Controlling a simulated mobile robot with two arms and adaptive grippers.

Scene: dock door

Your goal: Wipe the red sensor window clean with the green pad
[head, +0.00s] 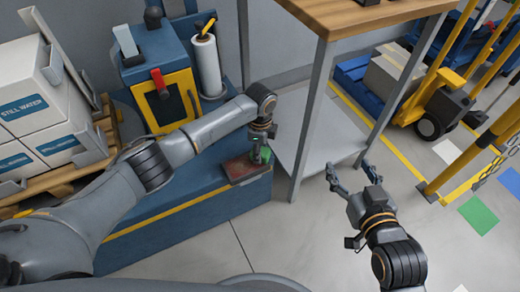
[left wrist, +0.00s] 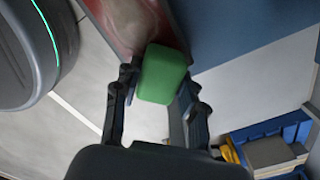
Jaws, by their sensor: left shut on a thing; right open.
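The red sensor window (head: 243,168) lies face up at the right end of the blue bench. In the left wrist view the window (left wrist: 130,22) has a pale, cloudy smear across it. My left gripper (head: 263,140) points down over the window's right edge, shut on the green pad (head: 265,154). The pad (left wrist: 162,74) sits between both fingers in the left wrist view, overlapping the window's edge; I cannot tell whether it touches the surface. My right gripper (head: 350,174) is open and empty above the floor, right of the bench.
A wooden-topped table (head: 345,14) with grey legs and a lower shelf (head: 318,135) stands right of the bench. A blue and yellow cabinet (head: 155,75) and a paper roll (head: 206,65) stand behind my left arm. White boxes (head: 40,100) sit on a pallet at left.

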